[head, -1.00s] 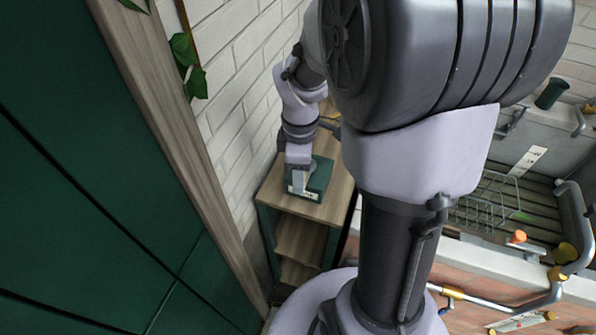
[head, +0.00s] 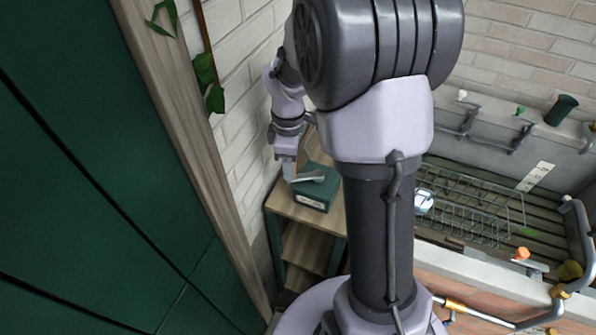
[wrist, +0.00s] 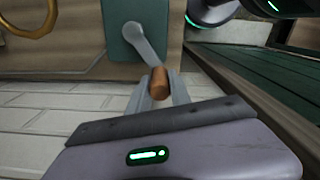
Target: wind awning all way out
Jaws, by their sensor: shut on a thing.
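A dark green box (head: 322,186) with a pale label sits on top of a small wooden shelf unit. A grey crank arm (head: 309,177) reaches from the box to the left, to my gripper (head: 287,170). In the wrist view the green face (wrist: 115,28) carries the crank arm (wrist: 147,48), which runs down to a brown wooden knob (wrist: 160,82). My gripper (wrist: 160,92) is shut on this knob, with a grey finger on each side. I cannot make out the awning in these views.
The wooden shelf unit (head: 305,243) stands against a white brick wall (head: 238,100). A dark green panel (head: 80,170) fills the left. At the right are a wire basket (head: 465,205) and a grey pipe rail (head: 583,225). A brass ring (wrist: 30,20) shows in the wrist view.

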